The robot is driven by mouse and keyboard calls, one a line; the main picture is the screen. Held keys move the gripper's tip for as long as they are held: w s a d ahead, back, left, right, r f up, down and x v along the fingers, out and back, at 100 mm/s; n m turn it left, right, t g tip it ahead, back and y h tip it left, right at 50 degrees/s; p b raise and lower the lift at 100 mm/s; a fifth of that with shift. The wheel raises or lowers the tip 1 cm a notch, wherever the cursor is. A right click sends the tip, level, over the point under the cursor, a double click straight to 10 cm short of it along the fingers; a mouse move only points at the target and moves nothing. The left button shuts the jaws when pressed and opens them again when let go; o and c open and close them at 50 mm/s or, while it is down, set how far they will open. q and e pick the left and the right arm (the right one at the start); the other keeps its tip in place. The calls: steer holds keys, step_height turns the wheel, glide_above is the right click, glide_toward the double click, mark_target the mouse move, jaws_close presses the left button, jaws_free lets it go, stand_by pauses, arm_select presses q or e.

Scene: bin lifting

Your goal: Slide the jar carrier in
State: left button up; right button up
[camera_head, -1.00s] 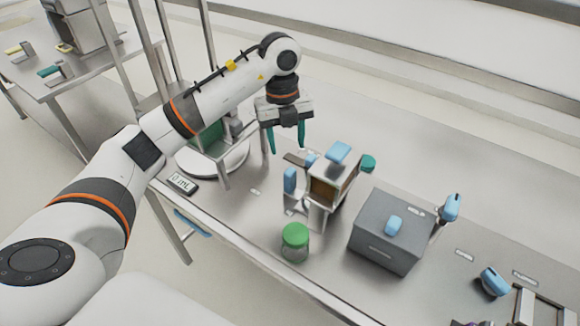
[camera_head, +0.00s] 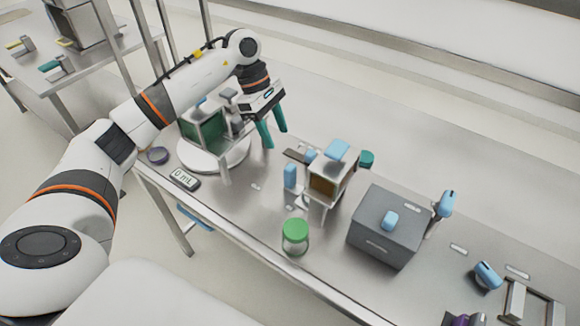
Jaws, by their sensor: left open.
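A small open-sided metal box (camera_head: 318,197) with a brown inside and light-blue grips stands mid-bench; I cannot tell for sure whether it is the jar carrier. A clear jar with a green lid (camera_head: 295,232) stands upright in front of it. Another teal lid (camera_head: 367,159) shows behind the box. My left gripper (camera_head: 276,139) has two teal fingers spread apart, tilted and empty, in the air up and to the left of the box. It appears clear of the box. My right gripper does not show.
A green-sided case (camera_head: 205,135) stands on a white round base at left, beside a "0 mL" display (camera_head: 185,179). A grey box (camera_head: 388,236) with a blue handle stands right of the jar. Light-blue-handled items stand further right. The bench behind is clear.

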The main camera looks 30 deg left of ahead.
mark_target(289, 167)
arm_select(q)
steer(key=shift+m, duration=0.8)
steer(key=p+x, duration=0.3)
steer(key=x, duration=0.7)
steer(key=shift+d+f, duration=0.15)
steer(key=shift+f, duration=0.05)
steer(key=shift+d+f, duration=0.25)
steer(key=shift+f, duration=0.45)
jaws_close()
